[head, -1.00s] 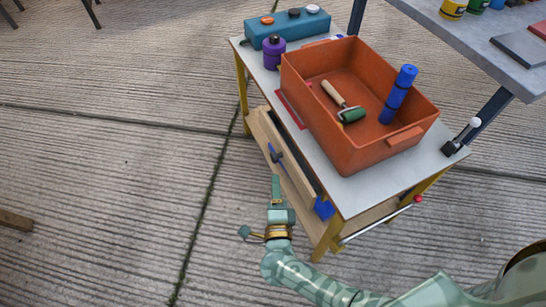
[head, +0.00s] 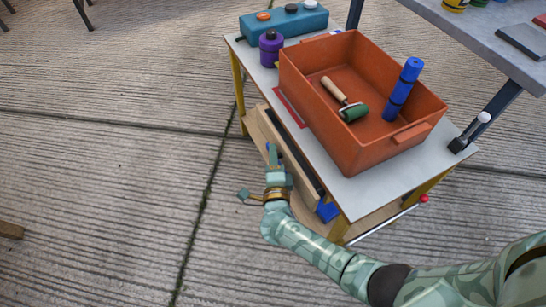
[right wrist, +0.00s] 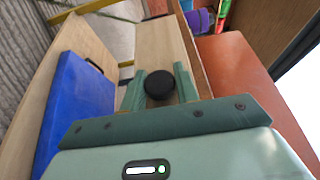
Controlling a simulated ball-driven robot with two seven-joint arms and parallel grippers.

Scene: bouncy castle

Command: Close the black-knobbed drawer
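The wooden drawer (head: 291,171) sticks out of the left side of the worktable, with a dark gap behind its front. Its round black knob (right wrist: 160,86) shows in the right wrist view, between the two green fingers of my right gripper (right wrist: 160,84). The fingers stand apart on either side of it, and I cannot tell whether they touch it. In the head view my right gripper (head: 273,157) is beside the drawer front and the knob is hidden. My left gripper is not in view.
An orange bin (head: 318,113) stands on the worktable (head: 370,190), holding a green roller and a blue cylinder. A purple bottle (head: 271,48) and teal box (head: 284,22) stand behind it. A blue panel (right wrist: 72,112) is close to my gripper.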

